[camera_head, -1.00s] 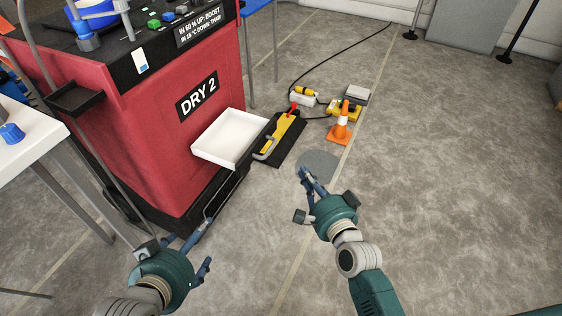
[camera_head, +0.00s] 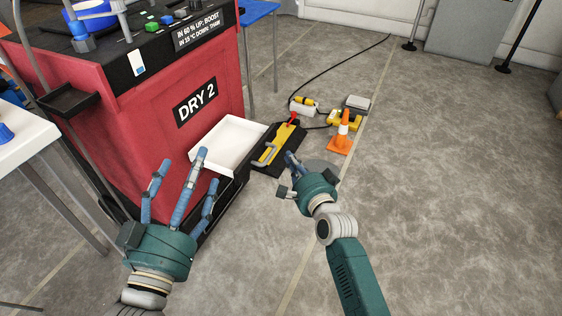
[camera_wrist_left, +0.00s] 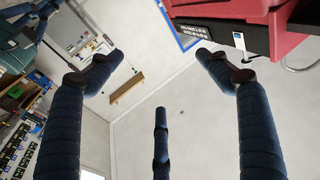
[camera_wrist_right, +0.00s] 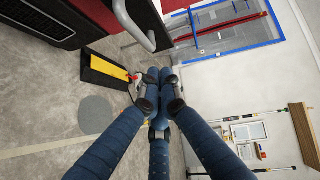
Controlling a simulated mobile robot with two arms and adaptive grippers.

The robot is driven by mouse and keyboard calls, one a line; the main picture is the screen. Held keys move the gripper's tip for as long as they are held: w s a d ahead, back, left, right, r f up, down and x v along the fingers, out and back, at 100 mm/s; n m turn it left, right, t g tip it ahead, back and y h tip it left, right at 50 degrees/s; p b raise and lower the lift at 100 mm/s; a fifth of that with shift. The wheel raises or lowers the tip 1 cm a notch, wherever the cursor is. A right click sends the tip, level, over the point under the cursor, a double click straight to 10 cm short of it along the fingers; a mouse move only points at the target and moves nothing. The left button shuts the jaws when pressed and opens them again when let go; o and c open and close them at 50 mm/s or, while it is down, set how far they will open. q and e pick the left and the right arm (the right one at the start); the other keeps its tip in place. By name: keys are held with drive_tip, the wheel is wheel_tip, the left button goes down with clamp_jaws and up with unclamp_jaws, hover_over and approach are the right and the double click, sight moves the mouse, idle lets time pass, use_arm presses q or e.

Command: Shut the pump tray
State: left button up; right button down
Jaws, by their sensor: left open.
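The white pump tray (camera_head: 238,139) sticks out low from the front of the red machine (camera_head: 150,135) marked DRY 2. A dark front edge runs along it. My left gripper (camera_head: 188,168) is open, its fingers spread and pointing up the picture, and it overlaps the machine's front and the tray's near corner in the head view. I cannot tell whether it touches them. My left wrist view shows nothing between the fingers. My right gripper (camera_head: 291,160) is right of the tray, its fingertips together with nothing visible between them. A grey bar handle (camera_wrist_right: 132,22) shows near it in the right wrist view.
A white table (camera_head: 25,140) stands at the left.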

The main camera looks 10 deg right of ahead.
sight(275, 149)
use_arm(q)
wheel_tip(275, 149, up, 6)
drive_tip(key=s+t+h, duration=0.1)
drive_tip(key=t, duration=0.2)
drive_tip(key=shift+s+d+r+b, duration=0.15)
drive_tip(key=shift+s+r+b, duration=0.05)
drive_tip(key=shift+s+b, duration=0.25)
use_arm(e)
drive_tip(key=a, duration=0.1)
drive_tip(key=w+a, duration=0.1)
drive_tip(key=a, duration=0.1)
drive_tip(key=shift+w+f, duration=0.3)
drive_tip(key=shift+f, duration=0.1)
